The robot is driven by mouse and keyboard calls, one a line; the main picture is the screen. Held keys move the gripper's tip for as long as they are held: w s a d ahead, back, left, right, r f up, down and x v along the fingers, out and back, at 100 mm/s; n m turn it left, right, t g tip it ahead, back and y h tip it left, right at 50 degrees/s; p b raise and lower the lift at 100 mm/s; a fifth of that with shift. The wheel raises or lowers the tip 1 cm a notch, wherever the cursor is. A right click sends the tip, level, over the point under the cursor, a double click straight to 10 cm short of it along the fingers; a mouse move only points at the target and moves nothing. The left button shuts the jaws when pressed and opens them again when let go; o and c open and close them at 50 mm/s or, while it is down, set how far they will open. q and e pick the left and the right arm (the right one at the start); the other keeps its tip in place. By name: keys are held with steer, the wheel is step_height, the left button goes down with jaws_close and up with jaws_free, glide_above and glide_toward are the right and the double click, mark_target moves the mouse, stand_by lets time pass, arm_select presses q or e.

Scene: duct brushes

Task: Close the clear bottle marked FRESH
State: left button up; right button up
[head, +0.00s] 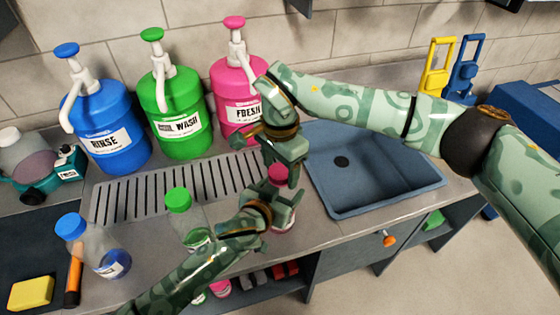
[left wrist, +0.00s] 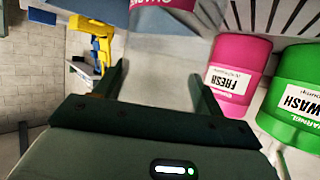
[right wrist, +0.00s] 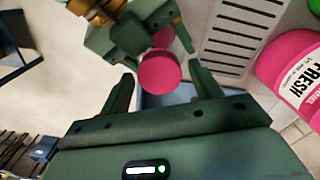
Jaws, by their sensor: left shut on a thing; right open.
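My left gripper (head: 272,212) is shut on the clear bottle, whose see-through body (left wrist: 160,62) stands between its fingers in the left wrist view. A pink band with partly cut-off lettering shows on the bottle. FRESH cannot be read on it. A pink cap (head: 279,174) is at the bottle's top; I cannot tell whether it is tightened. My right gripper (head: 283,168) is open and points down over the cap. In the right wrist view the cap (right wrist: 160,72) lies just beyond and between its fingertips (right wrist: 166,82). The arms hide much of the bottle.
Blue RINSE (head: 106,125), green WASH (head: 177,110) and pink FRESH (head: 237,97) pump jugs stand at the back. A green-capped bottle (head: 180,202) and blue-capped bottle (head: 95,245) stand left of my left gripper. A drain grate (head: 135,200) and sink (head: 370,185) flank the grippers.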

steer(key=c, duration=1)
steer(key=m, duration=0.3)
steer(key=o, duration=1.1)
steer(key=shift+r, duration=0.1)
